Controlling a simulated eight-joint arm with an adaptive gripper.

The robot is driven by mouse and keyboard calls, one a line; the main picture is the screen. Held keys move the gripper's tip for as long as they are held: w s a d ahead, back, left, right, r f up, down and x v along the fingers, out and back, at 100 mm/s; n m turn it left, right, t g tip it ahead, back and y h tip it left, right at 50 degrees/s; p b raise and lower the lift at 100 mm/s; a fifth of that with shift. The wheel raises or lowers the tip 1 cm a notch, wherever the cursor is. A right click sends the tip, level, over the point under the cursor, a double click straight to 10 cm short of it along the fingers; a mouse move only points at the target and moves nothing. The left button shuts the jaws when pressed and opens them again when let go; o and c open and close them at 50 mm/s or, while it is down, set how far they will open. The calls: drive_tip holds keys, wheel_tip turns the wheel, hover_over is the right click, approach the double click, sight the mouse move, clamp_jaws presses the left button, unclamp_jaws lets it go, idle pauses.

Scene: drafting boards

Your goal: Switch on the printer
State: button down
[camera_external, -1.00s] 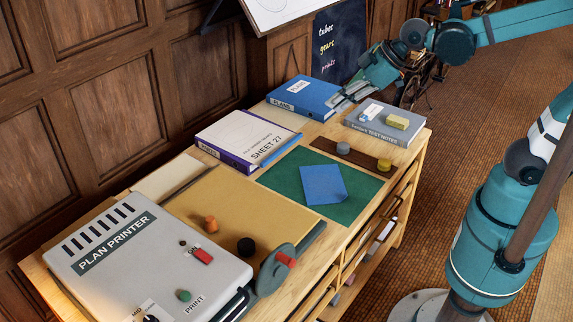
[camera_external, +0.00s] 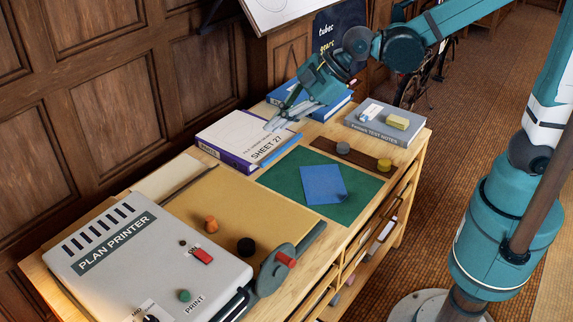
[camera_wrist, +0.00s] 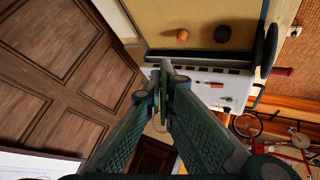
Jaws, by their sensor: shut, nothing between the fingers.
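The plan printer (camera_external: 150,262) is a pale grey box at the near left of the table in the external view. Its red switch (camera_external: 203,256), marked ON, sits on the top near the right side. A green PRINT button (camera_external: 184,295) and a MID dial (camera_external: 150,313) are nearer the front. The wrist view shows the printer (camera_wrist: 207,88) beyond the fingertips, partly hidden by them. My gripper (camera_external: 272,127) is shut and empty above the SHEET 27 binder, well apart from the printer. The gripper fingers (camera_wrist: 162,75) fill the middle of the wrist view.
A binder marked SHEET 27 (camera_external: 235,135) lies below my gripper. A green mat (camera_external: 280,180) bears a blue sheet (camera_external: 323,185). An orange knob (camera_external: 210,223) and a black knob (camera_external: 246,246) stand on the tan board (camera_external: 200,200).

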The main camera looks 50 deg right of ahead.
drive_tip(key=a+f+n+y+p, duration=0.2)
drive_tip(key=a+n+p, duration=0.15)
drive_tip(key=a, duration=1.25)
drive_tip(key=n+g+y+p, duration=0.1)
drive_tip(key=n+g+p, duration=0.1)
drive_tip(key=n, duration=0.4)
hover_over(206, 260)
drive_tip(key=s, duration=0.1)
wheel_tip(206, 260, down, 5)
drive_tip(key=shift+s+f, duration=0.1)
drive_tip(key=shift+f, duration=0.1)
drive_tip(key=shift+f, duration=0.1)
drive_tip(key=shift+w+f+b, duration=0.2)
drive_tip(key=shift+f+b, duration=0.6)
drive_tip(key=shift+f, duration=0.6)
drive_tip(key=shift+w+f+b, duration=0.2)
drive_tip(key=shift+f+b, duration=0.65)
drive_tip(key=shift+f, duration=0.6)
drive_tip(key=shift+w+f+b, duration=0.2)
drive_tip(key=shift+f+b, duration=0.6)
drive_tip(key=shift+f, duration=0.6)
drive_tip(key=shift+f, duration=0.15)
drive_tip(key=shift+f+b, duration=0.3)
drive_tip(key=shift+b, duration=0.15)
drive_tip(key=shift+w+f, duration=0.1)
drive_tip(key=shift+f, duration=0.05)
drive_tip(key=shift+r, duration=0.2)
drive_tip(key=shift+r, duration=0.4)
